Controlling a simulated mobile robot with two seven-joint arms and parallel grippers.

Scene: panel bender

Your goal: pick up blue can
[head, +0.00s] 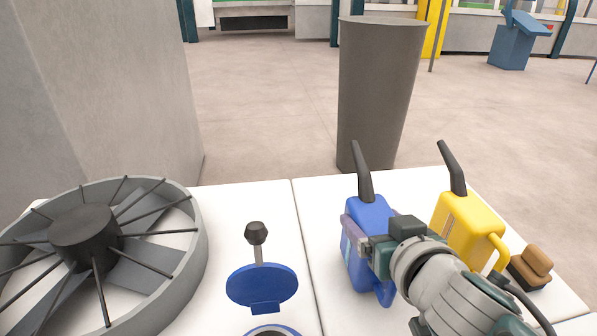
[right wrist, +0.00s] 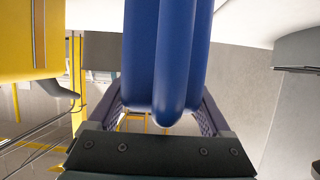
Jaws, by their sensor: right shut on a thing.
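The blue can (head: 369,219) has a black spout and stands upright on the white table, right of the middle in the head view. My right gripper (head: 362,245) is shut on its body, coming from the front right. In the right wrist view the blue can (right wrist: 168,60) fills the middle, between the two fingers of the gripper (right wrist: 155,115). Part of the can is hidden behind the gripper and wrist in the head view. I cannot tell whether its base touches the table. My left gripper is not in view.
A yellow can (head: 468,222) stands close to the right, with a brown brush-like block (head: 531,266) beside it. A grey fan (head: 190,262) lies at the left. A blue disc (head: 262,286) and a black-knobbed lever (head: 257,236) are mid-table. A grey bin (head: 377,90) stands behind the table.

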